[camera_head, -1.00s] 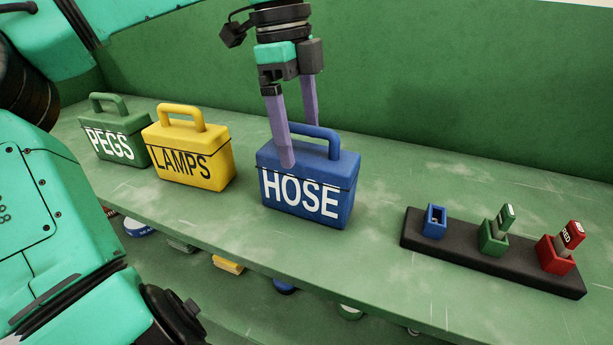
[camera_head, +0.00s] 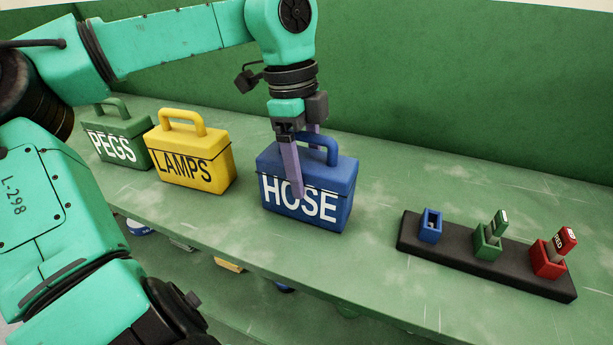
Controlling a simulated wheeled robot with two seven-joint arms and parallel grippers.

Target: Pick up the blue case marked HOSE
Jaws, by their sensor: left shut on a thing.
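The blue case marked HOSE (camera_head: 330,182) stands upright on the green shelf (camera_head: 390,262) in the middle of the head view, its handle on top. My left gripper (camera_head: 304,166) reaches down from above at the left part of the handle and is shut on the case. One purple finger lies in front of the case, over part of the lettering. The other goes down behind the handle, and its tip is hidden. I cannot see a gap under the case. My right gripper is not in view.
A yellow LAMPS case (camera_head: 190,160) and a green PEGS case (camera_head: 115,137) stand to the left. A black strip (camera_head: 462,262) with blue, green and red holders lies to the right. A green wall (camera_head: 450,90) rises behind. Several items show below the shelf.

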